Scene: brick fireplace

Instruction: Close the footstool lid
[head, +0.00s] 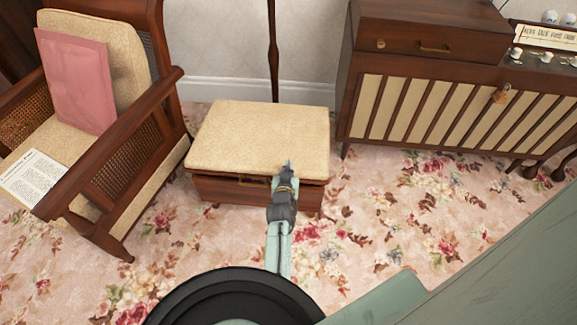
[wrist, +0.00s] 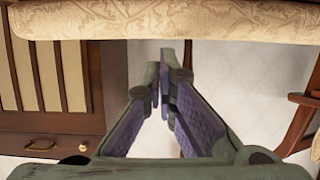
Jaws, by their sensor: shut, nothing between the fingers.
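The footstool has a cream patterned, cushioned lid (head: 258,132) over a dark reddish-brown wooden box (head: 222,191), in the middle of the head view. The lid lies roughly level over the box. A dark line runs between them at the front, and I cannot tell whether a small gap is left. My gripper (head: 287,165) is shut and empty, over the lid's front right edge in the head view. In the wrist view, my gripper (wrist: 165,72) points towards the lid's cream edge (wrist: 180,22), which crosses the top. I cannot tell whether they touch.
A wooden cabinet (head: 430,45) with slatted cream panels stands on the right. A thin dark pole (head: 273,50) rises behind the footstool. Floral carpet (head: 390,215) is clear in front.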

